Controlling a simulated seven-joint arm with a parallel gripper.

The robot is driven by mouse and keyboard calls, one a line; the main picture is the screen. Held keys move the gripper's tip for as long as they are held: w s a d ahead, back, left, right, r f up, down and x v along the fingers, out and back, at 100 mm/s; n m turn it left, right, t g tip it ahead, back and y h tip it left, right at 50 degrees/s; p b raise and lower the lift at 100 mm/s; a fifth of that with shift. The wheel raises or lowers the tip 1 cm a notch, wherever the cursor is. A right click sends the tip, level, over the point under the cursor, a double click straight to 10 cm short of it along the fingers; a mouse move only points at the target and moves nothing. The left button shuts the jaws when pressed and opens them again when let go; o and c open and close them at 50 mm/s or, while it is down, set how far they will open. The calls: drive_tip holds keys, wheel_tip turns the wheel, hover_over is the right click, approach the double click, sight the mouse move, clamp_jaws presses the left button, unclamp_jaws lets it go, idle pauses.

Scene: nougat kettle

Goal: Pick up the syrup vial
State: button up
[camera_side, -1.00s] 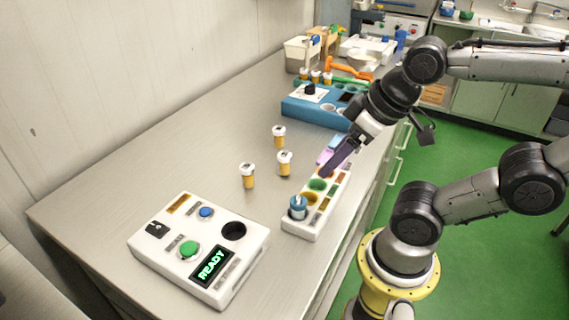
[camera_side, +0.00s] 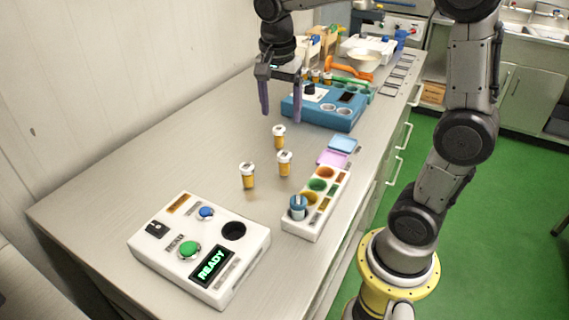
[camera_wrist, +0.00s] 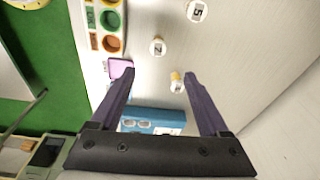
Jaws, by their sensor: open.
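Three amber vials with white caps stand upright on the bench: a far one (camera_side: 279,138), a middle one (camera_side: 284,164) and a left one (camera_side: 247,176). I cannot tell which is the syrup vial. In the wrist view they show from above as the far one (camera_wrist: 177,83), the middle one (camera_wrist: 157,47) and the left one (camera_wrist: 196,11); the latter two caps carry markings. My gripper (camera_side: 281,108) is open and empty above the bench, fingers pointing down, near the far vial. In the wrist view that vial lies between the fingers, nearer the right fingertip (camera_wrist: 160,74).
A white rack (camera_side: 292,228) with coloured wells holds a blue-topped piece (camera_side: 298,205). A white console (camera_side: 160,252) reading READY stands at the front. A blue device (camera_side: 340,122) stands behind the vials, with pink (camera_side: 331,159) and blue pads nearby. The left bench is clear.

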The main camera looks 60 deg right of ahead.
hover_over(284, 154)
drive_tip(key=f, duration=0.8)
drive_tip(key=shift+s+a+f, duration=0.1)
drive_tip(key=shift+a+f, duration=0.2)
drive_tip(key=shift+f, duration=0.1)
drive_tip(key=shift+d+f, duration=0.2)
drive_tip(key=shift+f, duration=1.35)
drive_tip(key=shift+d+f, duration=0.15)
drive_tip(key=shift+f, duration=1.4)
clamp_jaws()
